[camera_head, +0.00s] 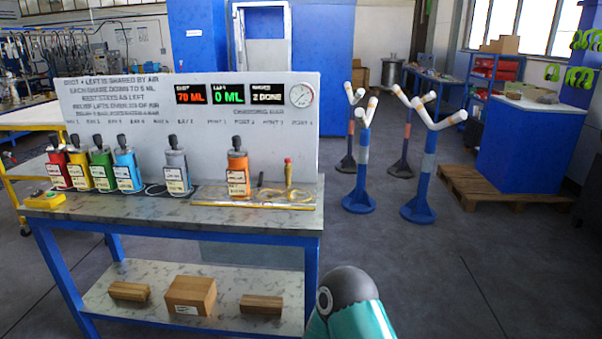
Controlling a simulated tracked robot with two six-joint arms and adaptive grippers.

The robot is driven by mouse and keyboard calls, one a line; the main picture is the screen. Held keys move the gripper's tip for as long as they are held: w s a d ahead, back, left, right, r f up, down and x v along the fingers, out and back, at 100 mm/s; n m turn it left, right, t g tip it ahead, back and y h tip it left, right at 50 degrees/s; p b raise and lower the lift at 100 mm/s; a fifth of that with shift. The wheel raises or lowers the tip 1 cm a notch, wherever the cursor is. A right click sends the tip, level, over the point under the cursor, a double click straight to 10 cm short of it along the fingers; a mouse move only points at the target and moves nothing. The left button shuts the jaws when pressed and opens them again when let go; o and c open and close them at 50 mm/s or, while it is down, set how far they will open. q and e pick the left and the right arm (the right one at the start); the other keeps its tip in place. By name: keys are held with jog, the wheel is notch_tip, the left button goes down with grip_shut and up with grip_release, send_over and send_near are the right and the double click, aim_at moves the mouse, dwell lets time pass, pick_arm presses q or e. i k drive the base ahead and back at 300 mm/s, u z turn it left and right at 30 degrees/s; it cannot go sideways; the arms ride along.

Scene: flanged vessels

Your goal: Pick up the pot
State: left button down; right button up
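Several coloured pots with black tops and white labels stand upright on the bench (115,213). A red pot (56,171), a yellow pot (75,172), a green pot (101,172) and a blue pot (127,171) stand close together at the left. A grey pot (176,173) stands apart near the middle, with a pale cable or hose by its base. An orange pot (238,174) stands further right. The picture does not show which pot is meant. A teal and dark part of my arm shows at the bottom, but neither gripper is in view.
A panel (190,95) with displays reading 70 ML, 0 ML and 2 DONE, and a gauge (302,95), rises behind the pots. A small yellow box (45,199) sits at the left bench end. Wooden blocks (190,294) lie on the lower shelf. Blue-based stands (419,195) are at right.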

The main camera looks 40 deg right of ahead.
aim_at(238, 177)
jog(key=z, duration=0.35)
jog(key=i, duration=1.05)
